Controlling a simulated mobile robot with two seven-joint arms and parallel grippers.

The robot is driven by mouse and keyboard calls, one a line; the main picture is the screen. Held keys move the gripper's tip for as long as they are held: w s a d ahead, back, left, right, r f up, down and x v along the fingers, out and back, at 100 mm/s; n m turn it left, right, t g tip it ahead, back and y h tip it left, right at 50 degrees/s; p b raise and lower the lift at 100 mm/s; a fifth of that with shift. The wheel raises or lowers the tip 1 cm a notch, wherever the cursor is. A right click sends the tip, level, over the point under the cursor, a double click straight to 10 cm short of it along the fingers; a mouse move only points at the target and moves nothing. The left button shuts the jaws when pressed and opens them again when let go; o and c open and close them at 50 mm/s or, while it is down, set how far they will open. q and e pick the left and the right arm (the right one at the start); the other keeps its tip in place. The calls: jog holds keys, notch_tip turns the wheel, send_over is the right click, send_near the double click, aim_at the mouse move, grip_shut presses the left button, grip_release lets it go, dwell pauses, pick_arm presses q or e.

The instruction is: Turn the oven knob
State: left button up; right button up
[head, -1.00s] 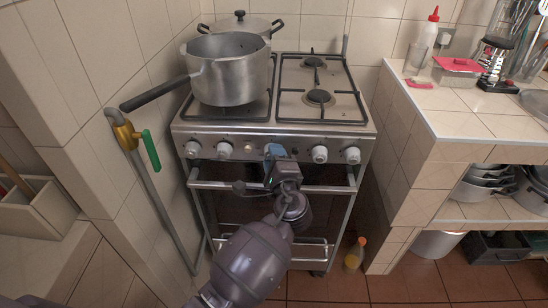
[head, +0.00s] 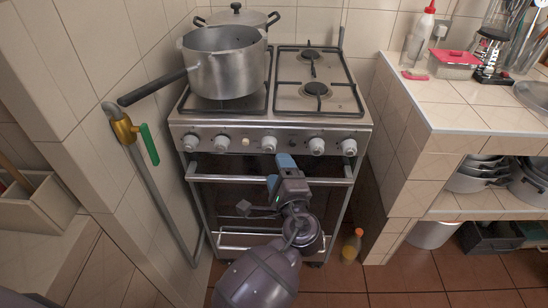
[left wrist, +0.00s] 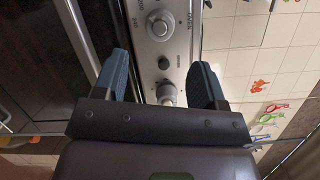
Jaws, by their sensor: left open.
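The stove's front panel (head: 295,142) carries a row of pale knobs. The middle knob (head: 268,144) sits just above and left of my left gripper (head: 287,163), which is open and empty in front of the panel. In the left wrist view, one knob (left wrist: 166,93) shows between the blue fingers, with no contact visible. Farther up that view is another knob (left wrist: 160,25), with lettering beside it that seems to read OVEN; a small dark button (left wrist: 163,63) lies between them. My right gripper is not in view.
The oven door handle (head: 225,179) runs below the knobs, close to my left gripper. A pot (head: 225,75) stands on the stove, its long handle sticking out left. A gas pipe with a green lever (head: 149,144) is at left. A tiled counter (head: 470,105) stands at right.

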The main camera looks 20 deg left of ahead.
pick_arm(q)
jog(key=v, duration=0.3)
jog(key=shift+s, duration=0.15)
grip_shut()
dwell(0.6)
dwell(1.1)
